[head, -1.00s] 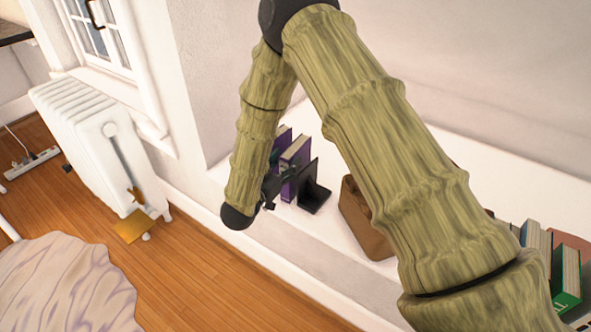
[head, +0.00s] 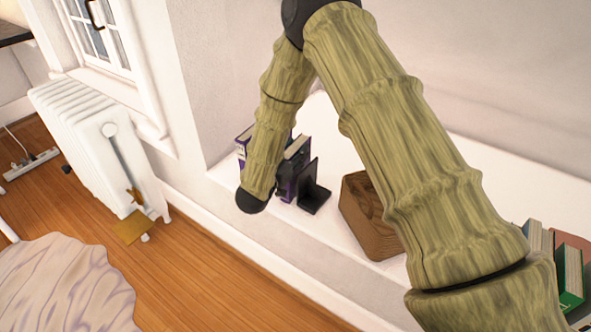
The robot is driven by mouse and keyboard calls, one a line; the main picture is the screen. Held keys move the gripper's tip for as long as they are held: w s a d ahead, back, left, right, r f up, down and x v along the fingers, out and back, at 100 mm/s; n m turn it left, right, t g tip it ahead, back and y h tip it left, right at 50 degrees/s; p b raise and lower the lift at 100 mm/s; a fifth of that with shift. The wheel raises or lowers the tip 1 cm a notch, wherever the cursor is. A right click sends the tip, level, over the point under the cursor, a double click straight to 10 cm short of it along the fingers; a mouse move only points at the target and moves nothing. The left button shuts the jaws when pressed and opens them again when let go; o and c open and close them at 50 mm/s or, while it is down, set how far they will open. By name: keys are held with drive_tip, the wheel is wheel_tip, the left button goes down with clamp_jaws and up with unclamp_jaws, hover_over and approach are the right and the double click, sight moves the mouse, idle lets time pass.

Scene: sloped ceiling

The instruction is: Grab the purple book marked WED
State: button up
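Purple books stand upright on the white ledge, seen on both sides of my forearm. One purple book (head: 242,147) shows at the forearm's left. Another purple book (head: 299,150) shows at its right, beside a black bookend (head: 315,194). No WED marking can be read on either. My gripper (head: 283,183) is a dark shape at the right-hand purple book, mostly hidden behind my forearm. Its fingers blend with the dark book and bookend, so I cannot tell whether they are open, shut or touching the book.
A brown wooden block (head: 368,222) stands on the ledge (head: 335,135) right of the bookend. Several other books, including a green one (head: 571,278), are at the lower right. A white radiator (head: 100,150) stands at the left. The ledge behind the block is bare.

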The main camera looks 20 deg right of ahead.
clamp_jaws()
